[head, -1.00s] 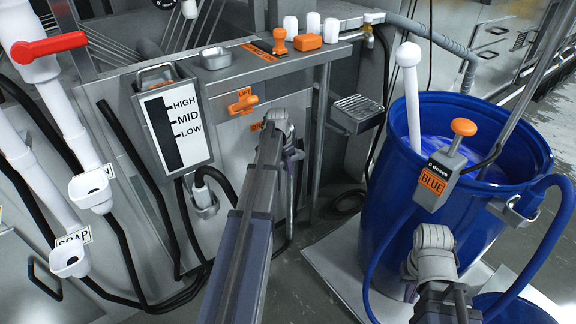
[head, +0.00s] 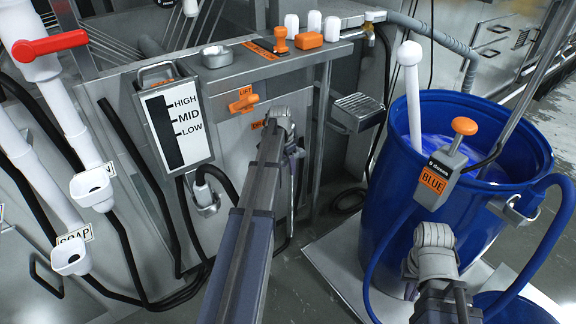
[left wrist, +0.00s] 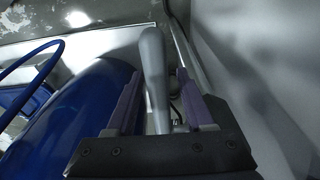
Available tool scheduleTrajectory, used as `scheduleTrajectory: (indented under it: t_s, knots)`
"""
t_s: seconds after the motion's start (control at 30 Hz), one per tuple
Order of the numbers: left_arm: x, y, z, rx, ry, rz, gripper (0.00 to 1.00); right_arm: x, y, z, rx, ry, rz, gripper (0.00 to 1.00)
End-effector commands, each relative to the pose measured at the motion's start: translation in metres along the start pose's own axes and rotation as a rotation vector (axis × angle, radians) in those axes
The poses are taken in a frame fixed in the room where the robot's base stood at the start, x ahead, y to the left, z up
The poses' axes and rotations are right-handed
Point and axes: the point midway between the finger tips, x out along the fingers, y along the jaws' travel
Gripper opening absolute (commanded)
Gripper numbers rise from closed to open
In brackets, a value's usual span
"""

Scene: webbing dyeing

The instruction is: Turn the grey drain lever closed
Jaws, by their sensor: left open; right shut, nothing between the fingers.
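The grey drain lever (left wrist: 153,65) stands as a smooth grey bar between the two purple-grey fingers of my left gripper (left wrist: 158,100) in the left wrist view. The fingers are open, one on each side of the bar, with a visible gap to its right. In the head view my left gripper (head: 294,158) is low at the machine's front panel, below the orange LIFT handle. My left wrist hides most of the lever there. My right gripper, by its wrist (head: 434,262), is in front of the blue barrel; its fingers are mostly hidden.
The blue barrel (head: 400,215) with a dosing pump (head: 443,175) stands at the right. The level gauge (head: 178,125) and black hoses are left of my left arm. A metal post (head: 320,150) and a small grey shelf (head: 358,108) stand close to the right of my left gripper.

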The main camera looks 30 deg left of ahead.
Motion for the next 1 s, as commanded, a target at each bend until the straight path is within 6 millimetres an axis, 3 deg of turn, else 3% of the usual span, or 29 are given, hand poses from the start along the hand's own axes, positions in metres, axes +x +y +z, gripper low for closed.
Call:
scheduleTrajectory:
  t_s: [0.27,0.8,1.0]
  knots:
    - [-0.009,0.000,0.000,0.000,0.000,0.000,0.53,-0.009,0.001,0.001,0.000,0.000,-0.001,0.00]
    - [-0.073,0.000,-0.001,-0.001,0.000,0.000,0.53,-0.072,0.006,0.004,0.001,0.000,-0.002,0.00]
    - [-0.079,0.000,0.000,0.000,0.000,0.000,0.53,-0.078,0.007,0.005,0.001,0.000,-0.002,0.00]
